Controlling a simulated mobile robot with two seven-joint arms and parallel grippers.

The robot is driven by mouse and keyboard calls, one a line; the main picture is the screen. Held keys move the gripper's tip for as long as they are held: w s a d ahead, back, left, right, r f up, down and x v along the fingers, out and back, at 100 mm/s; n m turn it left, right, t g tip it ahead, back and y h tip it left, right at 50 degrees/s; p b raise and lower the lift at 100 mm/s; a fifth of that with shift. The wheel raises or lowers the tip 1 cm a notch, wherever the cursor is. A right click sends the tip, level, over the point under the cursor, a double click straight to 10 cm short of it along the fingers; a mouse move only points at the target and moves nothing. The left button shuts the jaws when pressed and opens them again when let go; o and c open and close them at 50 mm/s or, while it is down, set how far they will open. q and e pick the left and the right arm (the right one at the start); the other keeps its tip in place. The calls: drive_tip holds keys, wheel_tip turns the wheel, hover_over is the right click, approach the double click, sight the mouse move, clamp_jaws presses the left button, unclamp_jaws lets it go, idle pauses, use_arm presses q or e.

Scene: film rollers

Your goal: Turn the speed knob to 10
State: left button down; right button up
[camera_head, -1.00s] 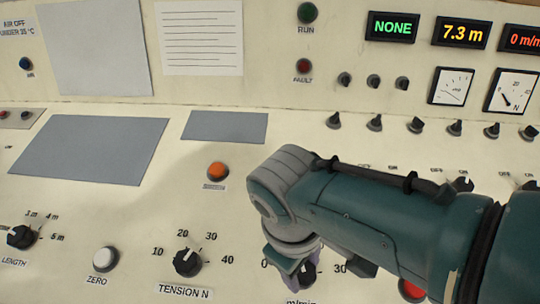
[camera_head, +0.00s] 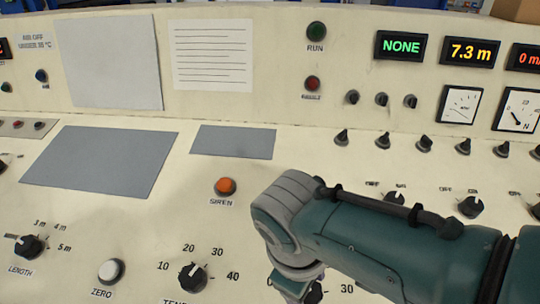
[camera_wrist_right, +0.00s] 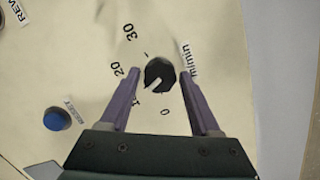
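The speed knob (camera_wrist_right: 159,73) is black, with a m/min label (camera_wrist_right: 191,60) beside it in the right wrist view. Its white pointer is toward the lower left, at about the 10 mark, which the left finger partly hides. My right gripper (camera_wrist_right: 161,62) is open, with one finger on each side of the knob and a visible gap on both sides. In the head view my right gripper (camera_head: 298,288) points down at the panel and hides most of the knob. My left gripper is not in view.
A black tension knob (camera_head: 193,277) and a white ZERO button (camera_head: 111,271) are left of my arm. An orange SIREN button (camera_head: 225,187) is behind it. A blue button (camera_wrist_right: 55,119) is near the gripper in the wrist view. Small switches (camera_head: 424,144) line the back.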

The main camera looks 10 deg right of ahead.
drive_tip(key=shift+o, duration=1.1)
drive_tip(key=p+v, duration=0.5)
drive_tip(key=v, duration=0.5)
drive_tip(key=shift+p, duration=0.4)
drive_tip(key=shift+d, duration=0.1)
